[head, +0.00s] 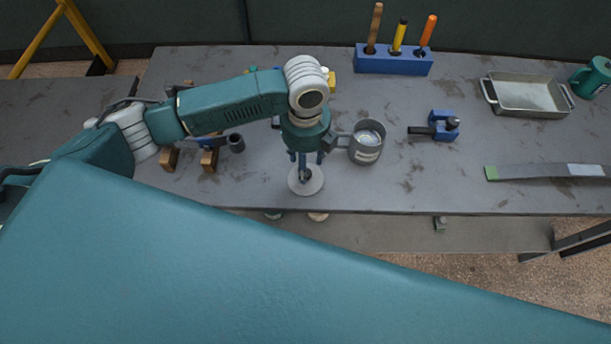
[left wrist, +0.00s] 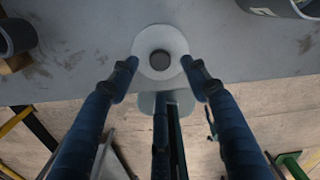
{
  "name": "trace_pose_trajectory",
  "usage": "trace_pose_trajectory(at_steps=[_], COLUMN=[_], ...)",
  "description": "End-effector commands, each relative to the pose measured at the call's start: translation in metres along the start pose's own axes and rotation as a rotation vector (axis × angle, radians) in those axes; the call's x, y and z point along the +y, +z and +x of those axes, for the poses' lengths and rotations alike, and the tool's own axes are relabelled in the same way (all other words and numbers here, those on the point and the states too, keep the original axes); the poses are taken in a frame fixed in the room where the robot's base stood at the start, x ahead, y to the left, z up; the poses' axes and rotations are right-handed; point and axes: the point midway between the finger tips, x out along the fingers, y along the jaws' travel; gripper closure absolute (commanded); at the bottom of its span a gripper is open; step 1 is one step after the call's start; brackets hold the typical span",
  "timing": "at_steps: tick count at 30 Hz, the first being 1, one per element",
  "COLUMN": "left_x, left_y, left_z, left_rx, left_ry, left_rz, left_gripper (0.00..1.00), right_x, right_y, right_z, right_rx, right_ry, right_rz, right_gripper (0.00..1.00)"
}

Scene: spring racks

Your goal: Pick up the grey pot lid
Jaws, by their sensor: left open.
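The grey pot lid (head: 306,187) is a light grey disc lying near the front edge of the table (head: 400,195). In the left wrist view the lid (left wrist: 161,36) shows a dark round knob (left wrist: 160,60) at its middle. My left gripper (head: 305,172) points down over the lid. In the left wrist view its fingers (left wrist: 160,76) are open, one on each side of the knob, with a gap to it. Whether the fingertips touch the lid cannot be told. My right gripper is not seen.
A grey mug-like pot (head: 367,146) stands just right of my left gripper. A dark cylinder (head: 236,143) and wooden blocks (head: 209,160) are to the left. A blue tool block (head: 394,62), metal tray (head: 530,97) and blue clamp (head: 443,126) stand further off.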

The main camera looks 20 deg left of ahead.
Motion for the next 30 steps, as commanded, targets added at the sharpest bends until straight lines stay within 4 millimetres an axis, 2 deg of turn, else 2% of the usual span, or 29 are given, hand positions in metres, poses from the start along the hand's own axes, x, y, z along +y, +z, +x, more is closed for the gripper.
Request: trace_pose_trajectory(at_steps=[6, 10, 19, 20, 26, 27, 30], left_x=[-0.001, -0.002, -0.002, -0.002, -0.002, -0.002, -0.002], left_y=[0.003, 0.003, 0.004, 0.004, 0.004, 0.004, 0.004], left_z=[0.027, 0.045, 0.051, 0.051, 0.051, 0.051, 0.051], left_rx=[0.003, 0.002, -0.001, -0.001, -0.001, -0.001, -0.001], left_ry=[0.004, 0.001, -0.001, -0.001, -0.001, -0.001, -0.001], left_rz=[-0.003, 0.0, 0.0, 0.0, 0.0, 0.0, -0.001], left_gripper=[0.53, 0.53, 0.53, 0.57, 0.97, 1.0, 1.0], right_x=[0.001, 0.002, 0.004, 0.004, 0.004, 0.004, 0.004], right_y=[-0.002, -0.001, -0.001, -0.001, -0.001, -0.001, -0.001], right_z=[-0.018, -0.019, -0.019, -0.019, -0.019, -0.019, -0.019], right_rx=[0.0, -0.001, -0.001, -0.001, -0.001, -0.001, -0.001], right_ry=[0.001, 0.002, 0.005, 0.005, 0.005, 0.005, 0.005], right_rz=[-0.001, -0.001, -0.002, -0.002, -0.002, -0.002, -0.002], right_gripper=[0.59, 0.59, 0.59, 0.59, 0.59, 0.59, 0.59])
